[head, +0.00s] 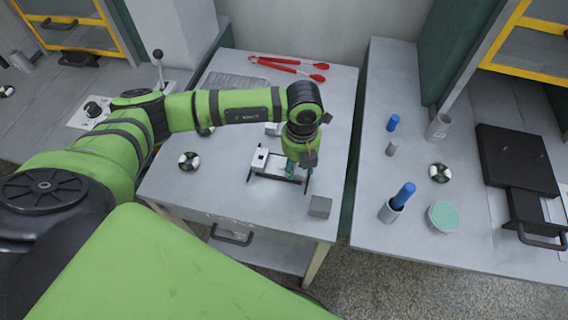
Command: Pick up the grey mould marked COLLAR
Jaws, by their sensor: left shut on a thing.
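My left gripper (298,168) points down over the middle table, at the right end of a black-railed piece (277,177). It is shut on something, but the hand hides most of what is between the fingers. A light grey block (259,160) sits at the left end of the rails. A plain grey block (320,206) stands near the table's front right corner. Another pale block (273,128) shows partly behind my arm. No COLLAR marking is legible on any of them, so I cannot tell which is the mould. My right gripper is out of view.
Red tongs (290,68) and a grey ribbed tray (236,82) lie at the table's back. A black-and-white disc (189,161) lies at left. Across a gap, the right bench (385,80) holds blue-handled items, a green-topped dish (444,216) and a black press (517,160).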

